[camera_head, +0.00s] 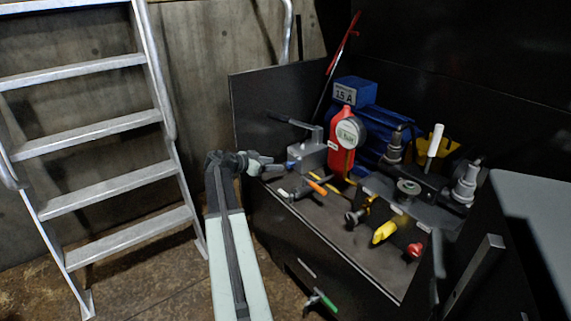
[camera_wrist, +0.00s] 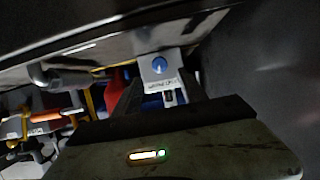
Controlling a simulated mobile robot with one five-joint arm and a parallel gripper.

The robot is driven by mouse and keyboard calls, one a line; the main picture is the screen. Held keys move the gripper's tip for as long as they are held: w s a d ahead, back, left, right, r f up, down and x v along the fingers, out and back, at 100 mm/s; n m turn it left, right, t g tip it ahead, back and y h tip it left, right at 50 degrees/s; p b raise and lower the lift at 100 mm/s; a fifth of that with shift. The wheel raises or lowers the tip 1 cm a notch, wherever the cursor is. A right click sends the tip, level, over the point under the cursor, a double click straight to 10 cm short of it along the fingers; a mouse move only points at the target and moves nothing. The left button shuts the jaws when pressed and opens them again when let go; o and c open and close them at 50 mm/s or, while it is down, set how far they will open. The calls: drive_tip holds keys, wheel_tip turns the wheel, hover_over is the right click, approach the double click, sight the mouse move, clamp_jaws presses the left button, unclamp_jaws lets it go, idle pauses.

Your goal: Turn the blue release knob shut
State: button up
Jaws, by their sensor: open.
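The blue release knob (camera_wrist: 158,65) is round with a pale mark and sits on a light grey labelled block (camera_wrist: 160,84) in the wrist view. In the head view a small bit of blue (camera_head: 290,165) shows at the grey pump block (camera_head: 309,153), just past my gripper (camera_head: 277,167). In the wrist view my gripper (camera_wrist: 160,78) is open, with one dark finger on each side of the light grey block. The knob appears between the fingertips. I cannot tell whether either finger touches it.
A red gauge unit (camera_head: 345,140), a blue box (camera_head: 355,92) and several valves and handles crowd the dark bench (camera_head: 330,215). An orange-handled tool (camera_head: 317,187) lies near my gripper. A ladder (camera_head: 100,145) stands left. A grey cabinet (camera_head: 535,200) stands right.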

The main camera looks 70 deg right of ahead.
sight(288, 165)
drive_tip(key=b+x, duration=0.2)
drive_tip(key=x, duration=0.5)
drive_tip(key=shift+s+d+b, duration=0.1)
drive_tip(key=shift+b, duration=0.2)
clamp_jaws()
